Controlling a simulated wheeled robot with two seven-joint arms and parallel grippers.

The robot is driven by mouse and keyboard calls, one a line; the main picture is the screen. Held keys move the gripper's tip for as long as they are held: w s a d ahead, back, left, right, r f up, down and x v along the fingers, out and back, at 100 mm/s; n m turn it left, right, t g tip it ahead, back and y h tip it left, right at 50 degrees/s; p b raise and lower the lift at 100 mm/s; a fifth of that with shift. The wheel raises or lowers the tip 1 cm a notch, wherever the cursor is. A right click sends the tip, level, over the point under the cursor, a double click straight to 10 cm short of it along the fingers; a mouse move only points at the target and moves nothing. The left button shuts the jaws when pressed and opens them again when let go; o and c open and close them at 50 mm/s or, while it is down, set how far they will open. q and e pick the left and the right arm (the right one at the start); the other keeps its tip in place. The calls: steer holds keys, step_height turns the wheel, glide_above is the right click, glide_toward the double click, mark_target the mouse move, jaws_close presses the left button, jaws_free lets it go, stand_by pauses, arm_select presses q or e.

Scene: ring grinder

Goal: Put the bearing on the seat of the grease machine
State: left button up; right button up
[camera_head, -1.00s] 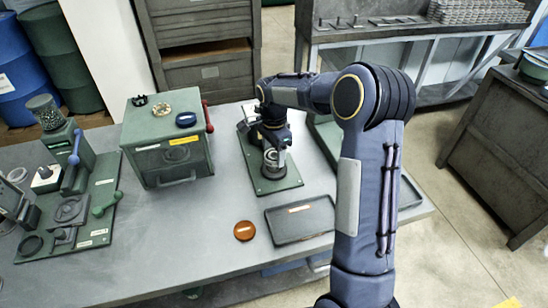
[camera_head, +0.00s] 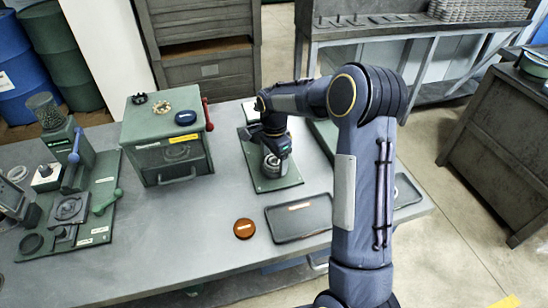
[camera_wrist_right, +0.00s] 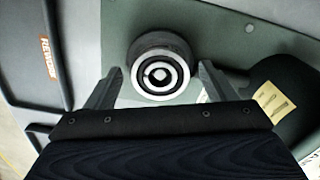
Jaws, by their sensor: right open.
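The bearing (camera_wrist_right: 158,76), a pale ring with dark and white circles, sits on a round grey part in the right wrist view. My right gripper (camera_wrist_right: 158,78) is open, with one finger on each side of the bearing and visible gaps between. In the head view the right gripper (camera_head: 274,148) is over the ringed part (camera_head: 273,166) on a green base plate (camera_head: 280,184), which I take for the grease machine. My arm hides much of that machine. How firmly the bearing is seated cannot be told. My left gripper is out of view.
A dark tray (camera_head: 299,219) and an orange-brown disc (camera_head: 244,229) lie in front. A green drawer cabinet (camera_head: 165,150) with small parts on top stands left. Farther left is a green station (camera_head: 97,205) with levers and a hopper.

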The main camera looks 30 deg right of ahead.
mark_target(274, 162)
steer(key=shift+r, duration=0.1)
steer(key=shift+r, duration=0.25)
step_height(274, 162, up, 11)
steer(key=s+a+r+n+t+y, duration=0.1)
steer(key=s+a+r+n, duration=0.2)
steer(key=s, duration=0.4)
steer(key=s+a+r+n+t+y, duration=0.1)
steer(key=s+r+n+t, duration=0.2)
steer(key=s, duration=0.4)
steer(key=s+a+f+n+y, duration=0.1)
steer(key=s+a+f+n, duration=0.1)
steer(key=s+n, duration=0.3)
steer(key=s+a+f+n+t, duration=0.1)
steer(key=s+a+f+n, duration=0.2)
steer(key=s, duration=0.7)
steer(key=a+n, duration=0.1)
steer(key=a, duration=0.1)
steer(key=shift+a+f+n+t+y+b, duration=0.3)
steer(key=shift+f+n+y+b, duration=0.05)
steer(key=shift+n+y, duration=0.05)
